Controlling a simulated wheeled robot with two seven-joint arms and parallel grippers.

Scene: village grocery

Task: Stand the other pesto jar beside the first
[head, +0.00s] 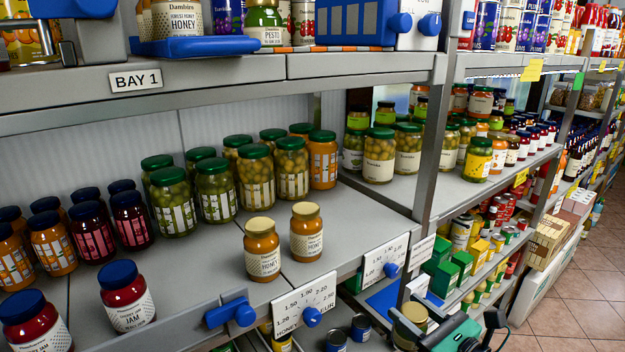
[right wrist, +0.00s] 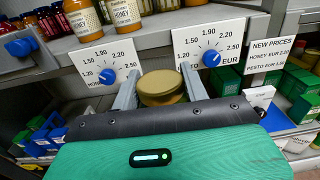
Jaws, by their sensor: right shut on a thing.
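A jar of green pesto (head: 265,24) stands on the upper shelf beside a honey jar, its top cut off by the picture edge. My right gripper (right wrist: 157,92) is shut on a gold-lidded jar (right wrist: 161,83), with one finger on each side. The held jar (head: 412,312) also shows low in the head view, in front of and below the lower shelf's front edge. Its label is hidden, so I cannot read what it holds. My left gripper is not in view.
Two honey jars (head: 262,250) stand near the front of the lower shelf (head: 205,262). Price cards with blue knobs (head: 312,316) hang on its front edge. Red jam jars (head: 126,296) are at left, green-lidded olive jars (head: 215,191) behind. Free shelf surface lies around the honey jars.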

